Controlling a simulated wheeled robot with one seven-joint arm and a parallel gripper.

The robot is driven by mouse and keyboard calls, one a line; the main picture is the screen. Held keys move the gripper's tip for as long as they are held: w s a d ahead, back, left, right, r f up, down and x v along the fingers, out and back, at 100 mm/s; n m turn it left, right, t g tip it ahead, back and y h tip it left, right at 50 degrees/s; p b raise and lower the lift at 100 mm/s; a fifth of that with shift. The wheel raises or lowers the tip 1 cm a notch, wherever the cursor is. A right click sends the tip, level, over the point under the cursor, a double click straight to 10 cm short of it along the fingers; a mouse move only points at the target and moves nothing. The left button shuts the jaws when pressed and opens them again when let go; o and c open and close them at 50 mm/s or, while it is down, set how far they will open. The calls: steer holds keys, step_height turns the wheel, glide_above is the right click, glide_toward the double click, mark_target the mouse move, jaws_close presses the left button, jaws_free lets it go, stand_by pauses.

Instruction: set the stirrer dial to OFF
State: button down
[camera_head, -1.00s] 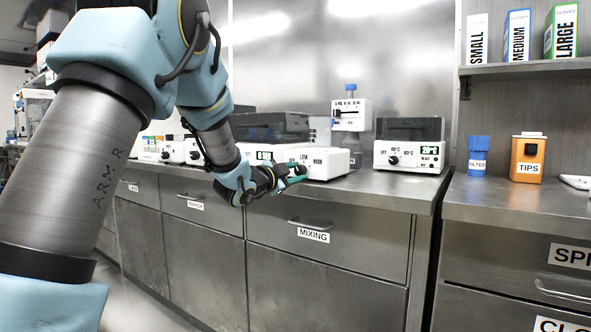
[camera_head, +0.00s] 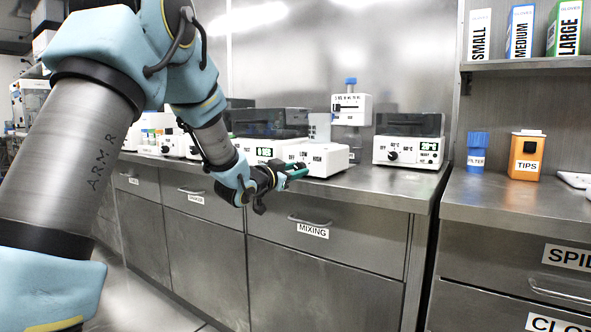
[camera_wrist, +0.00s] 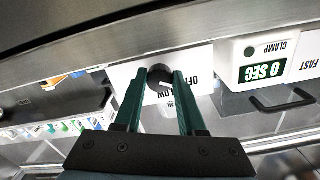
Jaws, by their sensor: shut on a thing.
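The stirrer (camera_head: 328,157) is a white box with LOW and HIGH on its front, at the counter's edge in the head view. It also shows upside down in the wrist view (camera_wrist: 205,60). Its round dark dial (camera_wrist: 160,75) sits between the green fingers of my gripper (camera_wrist: 161,82), which is shut on it. The dial has a light pointer mark near LOW; its exact setting is hard to tell, as a finger partly covers the labels. In the head view my gripper (camera_head: 297,172) reaches the stirrer's front, and the dial is hidden there.
A device reading 0 SEC (camera_wrist: 263,71) stands beside the stirrer. Another white device with a dial and display (camera_head: 408,150) stands to the right on the steel counter (camera_head: 385,193). The MIXING drawer handle (camera_head: 308,221) sticks out below.

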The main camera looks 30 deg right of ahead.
steer(key=shift+f, duration=0.1)
steer(key=c, duration=0.5)
jaws_free()
steer(key=v, duration=1.1)
steer(key=shift+p, duration=0.35)
steer(key=shift+d, duration=0.1)
